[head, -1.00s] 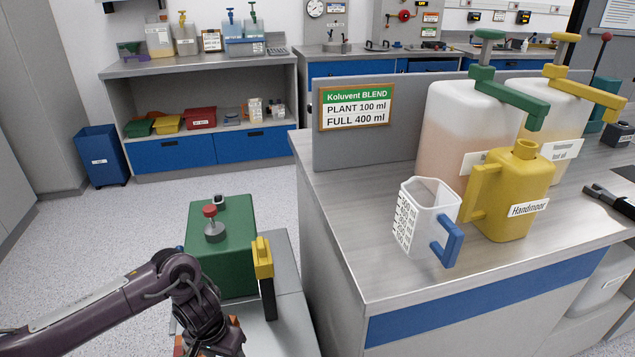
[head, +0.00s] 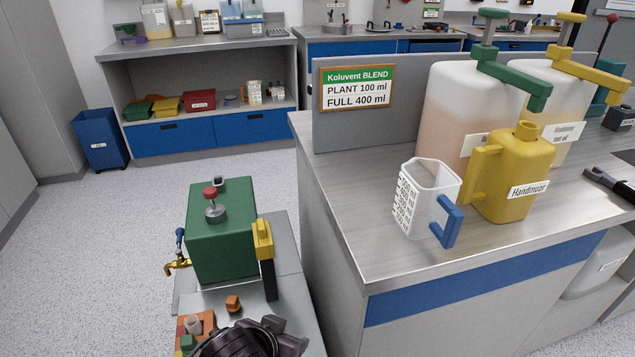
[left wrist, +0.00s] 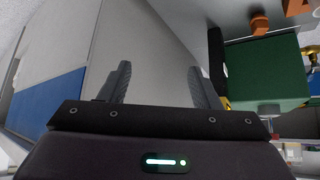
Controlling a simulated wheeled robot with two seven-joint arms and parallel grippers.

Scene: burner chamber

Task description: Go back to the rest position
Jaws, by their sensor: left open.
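My left gripper shows in the left wrist view (left wrist: 157,85) with its two fingers apart and nothing between them. In the head view only a dark part of my left arm shows at the bottom edge, low over the grey stand, and its fingers are out of sight there. The green tank (head: 222,235) with a red knob, a brass tap and a yellow handle stands just beyond it, and it also shows at the right of the left wrist view (left wrist: 262,75). A dark gripper part (head: 610,185) reaches over the counter at the right edge, and its jaw state is unclear.
A measuring jug (head: 425,200) with a blue handle and a yellow can (head: 512,180) stand on the counter (head: 375,255). Pump containers (head: 465,110) stand behind them. A blue bin (head: 101,147) stands at the far left. The floor (head: 110,240) left of the stand is clear.

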